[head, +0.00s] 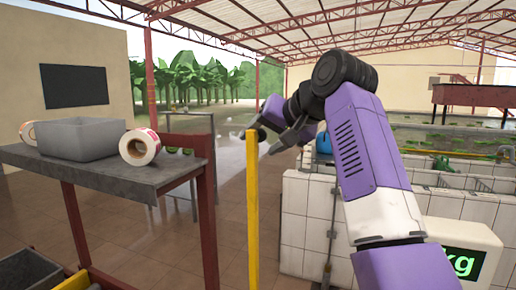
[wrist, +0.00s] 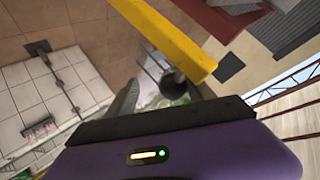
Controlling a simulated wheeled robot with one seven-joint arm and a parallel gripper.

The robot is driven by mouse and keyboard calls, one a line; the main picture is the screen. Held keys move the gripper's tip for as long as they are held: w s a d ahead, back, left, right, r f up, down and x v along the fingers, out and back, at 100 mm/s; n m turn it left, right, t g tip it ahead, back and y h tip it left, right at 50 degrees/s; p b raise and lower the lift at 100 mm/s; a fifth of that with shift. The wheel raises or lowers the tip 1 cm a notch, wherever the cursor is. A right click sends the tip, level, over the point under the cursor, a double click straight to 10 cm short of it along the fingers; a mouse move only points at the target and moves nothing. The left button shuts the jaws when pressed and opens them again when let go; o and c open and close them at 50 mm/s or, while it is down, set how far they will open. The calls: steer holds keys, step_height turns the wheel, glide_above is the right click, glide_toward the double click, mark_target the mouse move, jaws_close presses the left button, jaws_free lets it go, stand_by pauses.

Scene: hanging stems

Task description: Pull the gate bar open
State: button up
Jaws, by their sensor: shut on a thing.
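A yellow bar (head: 253,215) stands upright in the middle of the head view. It crosses the top of the wrist view (wrist: 170,35) at a slant. My gripper (head: 268,140) is at the bar's upper end, on its right side. In the wrist view my gripper (wrist: 165,90) is shut on a dark round knob (wrist: 175,82) that shows between the grey fingers, close to the yellow bar. How the knob joins the bar is hidden.
A grey table (head: 150,178) on red legs stands at left, with a grey bin (head: 80,138) and a label roll (head: 139,147). A white tiled basin wall (head: 305,225) and a scale display (head: 464,263) are at right. Wet floor behind the bar is clear.

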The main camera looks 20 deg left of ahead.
steer(key=shift+w+d+b+v, duration=0.1)
steer(key=shift+w+b+v, duration=0.05)
steer(key=shift+v, duration=0.75)
steer(key=shift+w+d+b+v, duration=0.1)
steer(key=shift+w+b+v, duration=0.05)
steer(key=shift+v, duration=0.75)
steer(key=shift+w+d+b+v, duration=0.1)
steer(key=shift+w+b+v, duration=0.05)
steer(key=shift+v, duration=0.75)
steer(key=shift+w+d+r, duration=0.1)
steer(key=shift+r, duration=0.05)
steer(key=d+r+p, duration=0.4)
steer(key=d+r, duration=0.2)
steer(key=shift+p, duration=0.3)
steer(key=shift+r, duration=0.1)
steer(key=shift+p, duration=0.3)
